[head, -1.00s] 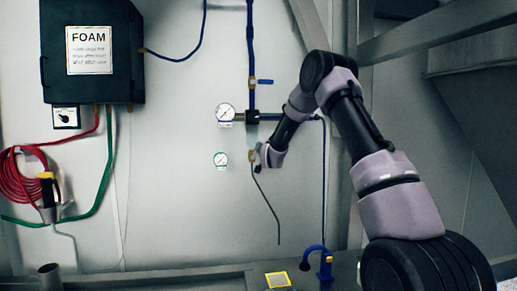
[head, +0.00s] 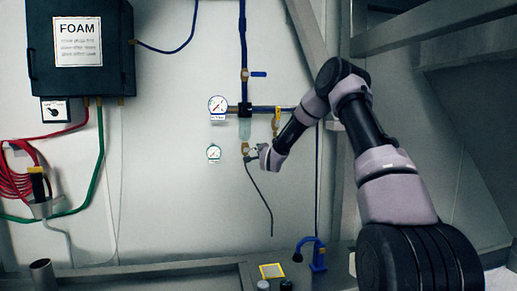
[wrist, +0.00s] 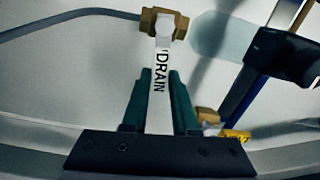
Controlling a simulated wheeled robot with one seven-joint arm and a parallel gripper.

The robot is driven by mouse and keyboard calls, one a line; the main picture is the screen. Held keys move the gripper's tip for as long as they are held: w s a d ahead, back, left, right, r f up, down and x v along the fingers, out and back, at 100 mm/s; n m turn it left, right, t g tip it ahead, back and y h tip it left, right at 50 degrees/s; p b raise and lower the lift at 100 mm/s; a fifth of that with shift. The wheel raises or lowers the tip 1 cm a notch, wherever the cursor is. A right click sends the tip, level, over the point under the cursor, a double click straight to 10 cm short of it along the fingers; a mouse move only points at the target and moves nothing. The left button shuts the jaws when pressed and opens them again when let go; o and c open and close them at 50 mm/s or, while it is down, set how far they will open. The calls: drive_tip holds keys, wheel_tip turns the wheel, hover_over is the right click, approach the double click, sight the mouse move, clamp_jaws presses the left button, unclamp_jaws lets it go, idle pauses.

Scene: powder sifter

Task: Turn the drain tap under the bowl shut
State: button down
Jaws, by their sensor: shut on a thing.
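The drain tap has a brass body (wrist: 164,22) and a white lever (wrist: 162,75) marked DRAIN, which shows in the wrist view. My gripper (wrist: 160,78) has its dark green fingers on either side of the lever and is shut on it. In the head view the brass tap (head: 245,148) sits under the clear bowl (head: 245,128), and my gripper (head: 254,154) is just to its right. The gripper mostly hides the lever there. The bowl also shows, blurred, in the wrist view (wrist: 222,38).
A dark drain tube (head: 262,195) hangs below the tap. A yellow tap (head: 277,122) hangs from the blue pipe (head: 270,109), close to my forearm. A blue-handled valve (head: 258,74) is above.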

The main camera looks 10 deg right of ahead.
drive_tip(key=shift+f+m, duration=0.4)
drive_tip(key=shift+m, duration=0.2)
drive_tip(key=c, duration=0.7)
unclamp_jaws()
drive_tip(key=shift+s, duration=0.1)
drive_tip(key=s, duration=1)
drive_tip(key=shift+s, duration=0.35)
